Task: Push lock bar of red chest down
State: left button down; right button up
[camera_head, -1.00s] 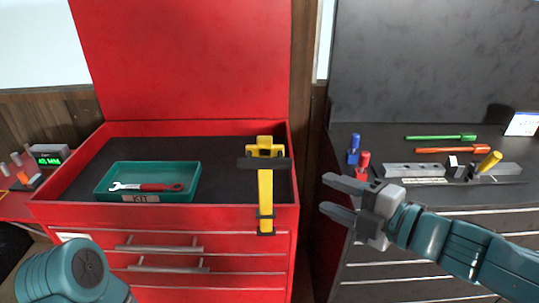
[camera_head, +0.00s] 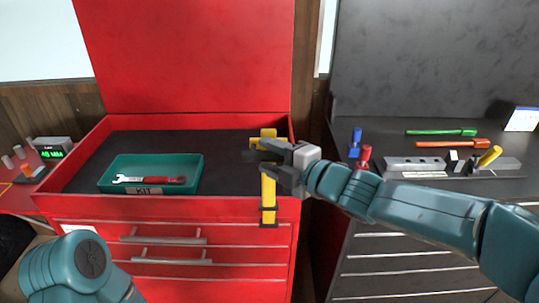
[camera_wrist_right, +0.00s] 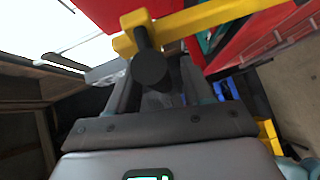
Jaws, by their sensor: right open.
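The red chest (camera_head: 200,210) stands open at the left in the head view. Its yellow lock bar (camera_head: 268,195) is upright at the front right of the chest, with its top above the front rim. A dark cross handle (camera_head: 252,155) sits on its upper part. My right gripper (camera_head: 262,162) is open at the handle, its fingers one above the other. In the right wrist view the round dark handle end (camera_wrist_right: 151,70) shows between the fingers, in front of the yellow bar (camera_wrist_right: 215,17); I cannot tell whether they touch. My left gripper is out of view.
A teal kit tray (camera_head: 190,180) with a red-handled wrench (camera_head: 150,180) lies in the chest. At the right a dark cabinet (camera_head: 440,220) carries a blue tool (camera_head: 355,145), a red one (camera_head: 364,157), a green one (camera_head: 440,132) and an orange one (camera_head: 445,143).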

jog(key=shift+a, duration=0.15)
jog(key=shift+w, duration=0.25)
grip_shut()
notch_tip(320, 180, down, 24)
jog(key=b, duration=2.2)
jog(key=shift+r+b, duration=0.15)
jog(key=shift+b, duration=0.2)
jog(key=shift+s, duration=0.1)
grip_release()
jog(key=shift+s, duration=0.1)
